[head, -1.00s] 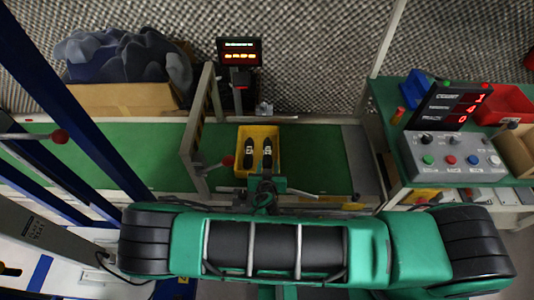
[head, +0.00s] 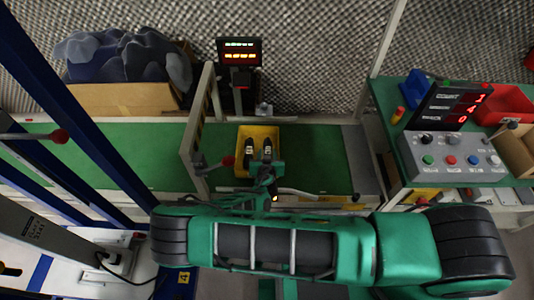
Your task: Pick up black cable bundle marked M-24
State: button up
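A yellow bin (head: 243,137) stands on the green conveyor surface near the middle of the head view. Two black cable bundles with pale labels lie side by side in it: a left one (head: 249,148) and a right one (head: 267,146). The labels are too small to read, so I cannot tell which is M-24. The end of my arm with my gripper (head: 266,168) is over the bin's front edge, just below the right bundle, and covers part of the bin. The fingers are too small and dark to show whether they are open or shut.
Metal gate posts (head: 197,125) stand left of the bin, with a display (head: 239,51) behind it. A control box (head: 457,153) and a red tray (head: 503,104) are on the right table. A cardboard box (head: 125,97) with dark bags sits at back left. The green belt beside the bin is clear.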

jog(key=shift+w+f, duration=0.1)
jog(key=shift+w, duration=0.1)
jog(key=c, duration=0.8)
jog(key=shift+c, duration=0.6)
jog(key=shift+r, duration=0.2)
